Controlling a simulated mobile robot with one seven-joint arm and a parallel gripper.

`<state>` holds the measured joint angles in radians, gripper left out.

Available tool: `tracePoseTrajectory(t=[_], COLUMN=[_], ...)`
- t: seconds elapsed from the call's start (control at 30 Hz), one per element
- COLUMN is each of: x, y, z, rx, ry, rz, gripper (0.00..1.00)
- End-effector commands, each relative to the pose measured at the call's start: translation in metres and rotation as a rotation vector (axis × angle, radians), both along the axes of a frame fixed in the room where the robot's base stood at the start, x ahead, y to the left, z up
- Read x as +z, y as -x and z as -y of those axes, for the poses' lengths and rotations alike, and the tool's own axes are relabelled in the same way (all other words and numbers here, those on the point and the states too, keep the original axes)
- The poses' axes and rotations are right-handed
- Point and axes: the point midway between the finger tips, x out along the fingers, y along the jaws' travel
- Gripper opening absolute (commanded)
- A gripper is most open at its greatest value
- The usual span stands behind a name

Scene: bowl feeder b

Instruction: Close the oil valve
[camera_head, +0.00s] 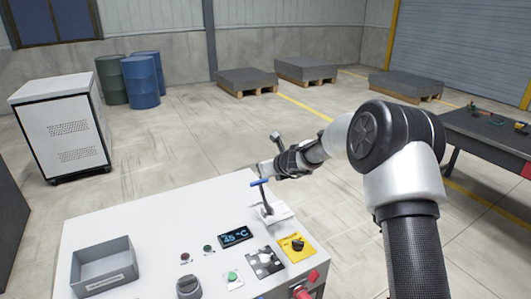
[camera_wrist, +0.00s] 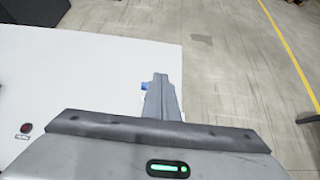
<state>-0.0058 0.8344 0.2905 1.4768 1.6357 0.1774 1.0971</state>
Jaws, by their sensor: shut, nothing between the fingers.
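The oil valve appears to be the blue-handled lever (camera_head: 260,182) on a thin stem above a pale base plate, at the far right part of the white console top (camera_head: 150,215). My gripper (camera_head: 266,169) is just above and behind the blue handle in the head view. Its fingers (camera_wrist: 160,95) are shut together with nothing between them. In the wrist view only a small bit of the blue handle (camera_wrist: 145,86) shows beside the fingers; the rest is hidden behind them. I cannot tell whether the fingers touch the handle.
The console also bears a grey bin (camera_head: 103,267), a display (camera_head: 235,237) reading 45 °C, a yellow-plated rotary switch (camera_head: 297,245) and several buttons and knobs. A dark workbench (camera_head: 490,135) stands at right. A white cabinet (camera_head: 62,128) and drums (camera_head: 140,82) stand behind.

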Motion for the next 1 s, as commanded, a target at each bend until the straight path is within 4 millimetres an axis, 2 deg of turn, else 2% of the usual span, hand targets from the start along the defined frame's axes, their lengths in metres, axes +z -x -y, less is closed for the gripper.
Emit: tracePoseTrajectory(t=[0.03,0.4,0.6,0.93,1.0], x=[0.028,0.079,0.091,0.092,0.100], y=[-0.001,-0.002,-0.001,-0.001,0.003], z=[-0.003,-0.005,-0.004,-0.004,-0.002], rx=[0.005,0.007,0.004,0.006,0.028], ry=[-0.001,0.000,-0.002,0.000,0.023], rz=[0.007,0.007,0.004,0.005,0.020], gripper=[0.00,0.00,0.00,0.00,0.00])
